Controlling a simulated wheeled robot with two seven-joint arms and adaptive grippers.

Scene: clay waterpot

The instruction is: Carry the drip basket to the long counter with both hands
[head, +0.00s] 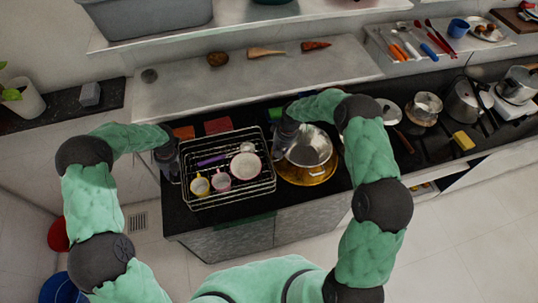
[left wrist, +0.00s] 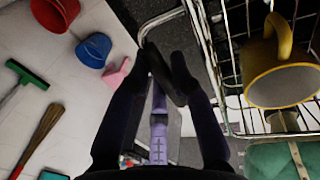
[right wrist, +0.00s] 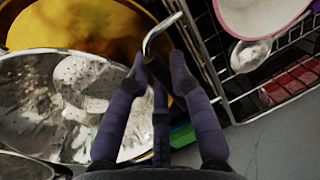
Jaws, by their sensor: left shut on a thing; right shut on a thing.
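The drip basket (head: 226,201) is a wire rack over the dark counter. It holds a yellow cup (head: 200,186), a pink cup (head: 221,182), a pink-rimmed bowl (head: 246,166) and a purple item (head: 212,160). I cannot tell whether its base touches the counter. My left gripper (head: 173,175) is shut on its left end; the left wrist view shows the fingers (left wrist: 168,78) around the metal handle. My right gripper (head: 277,150) is at its right end; the right wrist view shows the fingers (right wrist: 163,68) shut on the other handle. Two long surfaces show: the dark counter (head: 195,222) and a pale one (head: 250,82) behind.
A metal pot (head: 309,148) on a golden tray (head: 308,176) stands close to the basket's right side. Red blocks (head: 218,126) lie behind the basket. Pots and a stove occupy the right. The pale surface is mostly clear, with several small items along its back.

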